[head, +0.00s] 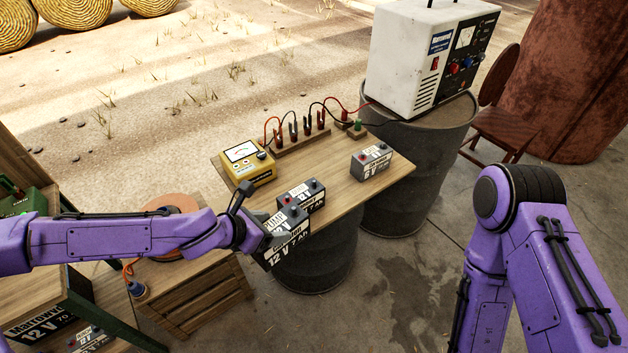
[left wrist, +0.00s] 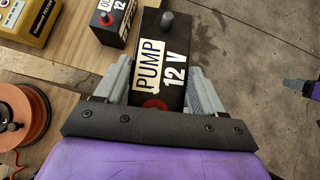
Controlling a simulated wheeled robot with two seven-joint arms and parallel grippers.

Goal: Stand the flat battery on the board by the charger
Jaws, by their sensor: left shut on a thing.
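My left gripper (head: 272,232) is shut on a dark grey battery (head: 287,248) marked PUMP and 12 V. It holds it at the near edge of the wooden board (head: 330,168); whether they touch I cannot tell. In the left wrist view the PUMP battery (left wrist: 168,75) sits between both fingers (left wrist: 162,85), with a grey terminal and a red one. A second 12 V battery (head: 301,197) stands on the board just beyond. A 6 V battery (head: 372,163) stands farther right. The white charger (head: 425,62) sits on a drum behind the board.
A yellow tester (head: 247,164) stands at the board's left end. A rack of red and black clip leads (head: 300,141) runs along the back. An orange reel (head: 172,222) sits on a crate at left. The board's middle is clear.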

